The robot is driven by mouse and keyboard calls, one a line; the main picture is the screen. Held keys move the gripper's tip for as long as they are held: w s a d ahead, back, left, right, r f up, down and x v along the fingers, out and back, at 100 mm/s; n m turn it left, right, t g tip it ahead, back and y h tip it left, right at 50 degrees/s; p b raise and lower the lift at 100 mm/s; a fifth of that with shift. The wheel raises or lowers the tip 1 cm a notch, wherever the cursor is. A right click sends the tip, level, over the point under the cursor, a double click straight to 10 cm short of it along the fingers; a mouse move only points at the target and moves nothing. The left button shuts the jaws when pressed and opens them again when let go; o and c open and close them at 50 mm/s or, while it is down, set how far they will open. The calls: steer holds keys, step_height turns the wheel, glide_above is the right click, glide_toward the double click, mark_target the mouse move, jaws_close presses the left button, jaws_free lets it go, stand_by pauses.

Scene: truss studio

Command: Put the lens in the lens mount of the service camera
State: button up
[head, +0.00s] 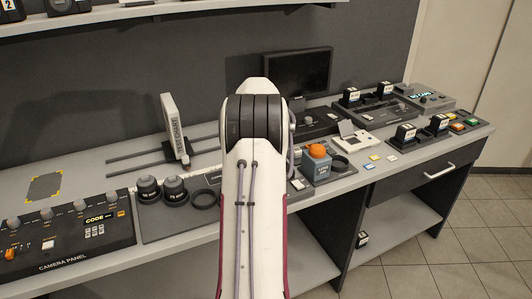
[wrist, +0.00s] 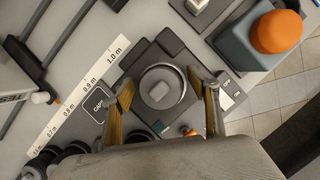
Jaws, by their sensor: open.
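The service camera appears as a dark flat body (wrist: 170,48) in the wrist view. A round grey-rimmed piece (wrist: 163,72) sits on it, with a pale rounded square in its middle. I cannot tell whether this is the bare lens mount or a lens sitting in it. My gripper (wrist: 163,104) is open, its orange-padded fingers spread to the left and right of the round piece. In the head view my arm hides the gripper and this spot. Two dark lenses (head: 148,188) (head: 175,189) stand on the grey board, with a low dark ring (head: 204,199) beside them.
A camera panel (head: 66,240) lies at the left. A grey box with an orange dome (head: 317,165) stands close at the right, also in the wrist view (wrist: 258,45). Several small devices fill the right bench.

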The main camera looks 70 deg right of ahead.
steer(key=shift+v, duration=3.9)
steer(key=shift+d, duration=0.1)
